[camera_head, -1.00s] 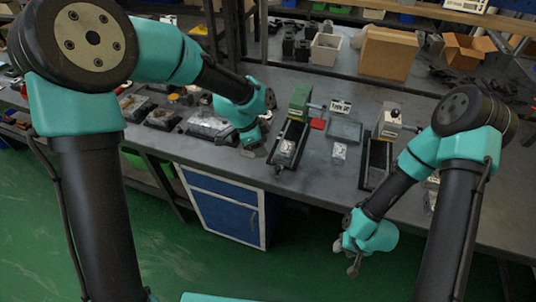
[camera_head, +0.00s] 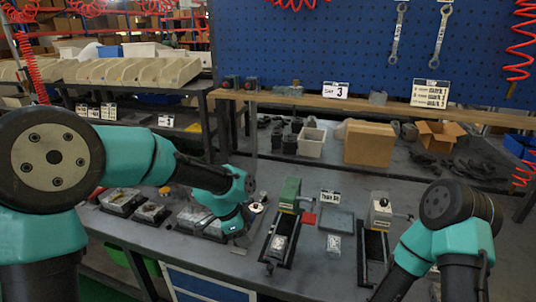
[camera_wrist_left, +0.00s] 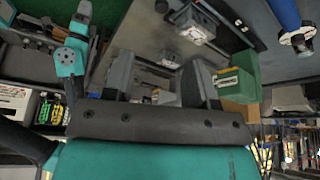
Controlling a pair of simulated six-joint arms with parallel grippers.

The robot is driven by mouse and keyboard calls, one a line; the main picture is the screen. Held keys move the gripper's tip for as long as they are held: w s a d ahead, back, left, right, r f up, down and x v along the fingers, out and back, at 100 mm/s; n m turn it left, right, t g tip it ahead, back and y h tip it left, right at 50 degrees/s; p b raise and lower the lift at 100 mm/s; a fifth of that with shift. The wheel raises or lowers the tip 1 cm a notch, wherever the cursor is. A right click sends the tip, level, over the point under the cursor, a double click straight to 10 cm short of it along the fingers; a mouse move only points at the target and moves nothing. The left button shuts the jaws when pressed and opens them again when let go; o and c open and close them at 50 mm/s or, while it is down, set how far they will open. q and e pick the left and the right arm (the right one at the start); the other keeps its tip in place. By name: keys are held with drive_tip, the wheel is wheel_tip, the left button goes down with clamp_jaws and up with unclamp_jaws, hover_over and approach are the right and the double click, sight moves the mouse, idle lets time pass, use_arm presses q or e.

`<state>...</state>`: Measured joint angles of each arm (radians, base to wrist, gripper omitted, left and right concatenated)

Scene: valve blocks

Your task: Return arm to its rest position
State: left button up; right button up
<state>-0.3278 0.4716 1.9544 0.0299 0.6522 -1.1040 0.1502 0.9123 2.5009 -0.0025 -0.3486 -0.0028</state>
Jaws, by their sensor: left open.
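My left arm reaches in from the left in the head view, and its gripper (camera_head: 238,250) hangs over the workbench beside the row of dark trays. In the left wrist view the left gripper (camera_wrist_left: 160,85) shows two grey fingers well apart with nothing between them. A green block (camera_head: 289,194) stands at the far end of a black fixture (camera_head: 276,250), to the right of this gripper. The green block also shows in the left wrist view (camera_wrist_left: 240,72), past the right finger. My right arm stands at the right of the head view; its gripper is below the frame edge.
Dark trays with metal parts (camera_head: 152,212) lie left of the left gripper. A grey-white block (camera_head: 380,208) stands on another black fixture (camera_head: 373,255). A grey tray (camera_head: 337,220) lies between the fixtures. Cardboard boxes (camera_head: 369,143) stand on the bench behind. A blue pegboard (camera_head: 300,50) closes the back.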

use_arm(q)
drive_tip(key=s+a+f+n, duration=0.3)
drive_tip(key=s+f+n, duration=0.1)
drive_tip(key=f, duration=0.5)
drive_tip(key=s+a+f+n, duration=0.3)
drive_tip(key=a+f+n, duration=0.1)
drive_tip(key=f, duration=0.4)
drive_tip(key=s+a+f+n, duration=0.3)
drive_tip(key=s+f+n, duration=0.1)
drive_tip(key=f, duration=0.5)
drive_tip(key=s+a+f+n, duration=0.2)
drive_tip(key=s+f+n, duration=0.3)
drive_tip(key=s, duration=0.3)
drive_tip(key=shift+s+a+f+n+y, duration=0.15)
drive_tip(key=shift+a+f+n+y, duration=0.2)
drive_tip(key=shift+f, duration=0.2)
